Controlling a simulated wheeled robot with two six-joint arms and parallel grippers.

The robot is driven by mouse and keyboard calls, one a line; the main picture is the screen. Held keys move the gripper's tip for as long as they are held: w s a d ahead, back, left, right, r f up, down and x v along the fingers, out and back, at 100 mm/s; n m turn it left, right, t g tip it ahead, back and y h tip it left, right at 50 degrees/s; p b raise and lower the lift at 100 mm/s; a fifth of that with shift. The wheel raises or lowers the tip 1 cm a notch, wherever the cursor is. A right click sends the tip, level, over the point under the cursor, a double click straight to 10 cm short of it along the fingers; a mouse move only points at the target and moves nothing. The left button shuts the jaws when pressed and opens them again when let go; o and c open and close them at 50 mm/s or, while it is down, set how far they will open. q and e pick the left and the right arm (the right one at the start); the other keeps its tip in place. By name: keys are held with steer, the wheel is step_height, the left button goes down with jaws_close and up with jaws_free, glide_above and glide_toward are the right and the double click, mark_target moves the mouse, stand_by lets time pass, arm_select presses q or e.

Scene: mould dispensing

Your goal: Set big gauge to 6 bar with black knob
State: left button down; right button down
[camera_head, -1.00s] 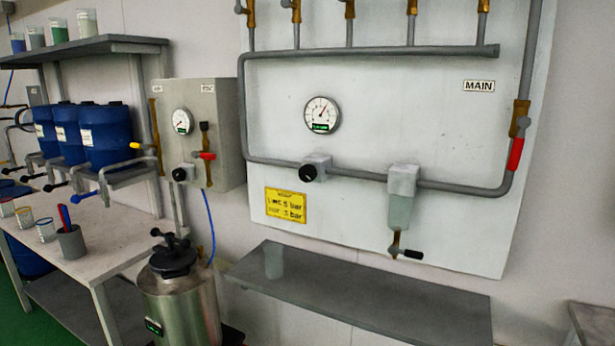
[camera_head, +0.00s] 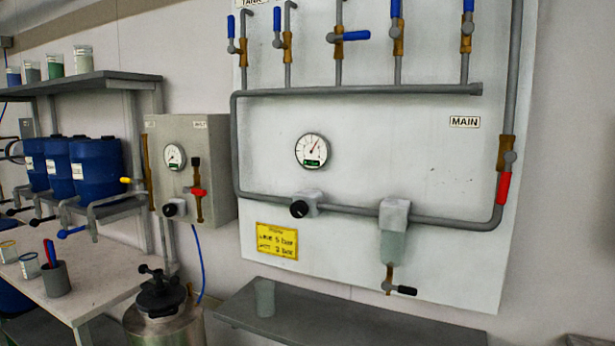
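The big gauge (camera_head: 312,151) is a round white dial on the white wall panel. Its needle points up and a little right; the numbers are too small to read, and a small green display sits low on its face. The black knob (camera_head: 299,209) is on a grey regulator body on the pipe just below the gauge. A smaller gauge (camera_head: 174,157) with another black knob (camera_head: 174,208) is on the grey box to the left. Neither of my grippers is in view.
A red-handled valve (camera_head: 504,187) is on the right pipe, and several blue-handled valves line the top. A filter bowl (camera_head: 394,243) hangs right of the knob. A grey shelf (camera_head: 340,323) juts out below the panel; a metal tank (camera_head: 165,318) stands lower left.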

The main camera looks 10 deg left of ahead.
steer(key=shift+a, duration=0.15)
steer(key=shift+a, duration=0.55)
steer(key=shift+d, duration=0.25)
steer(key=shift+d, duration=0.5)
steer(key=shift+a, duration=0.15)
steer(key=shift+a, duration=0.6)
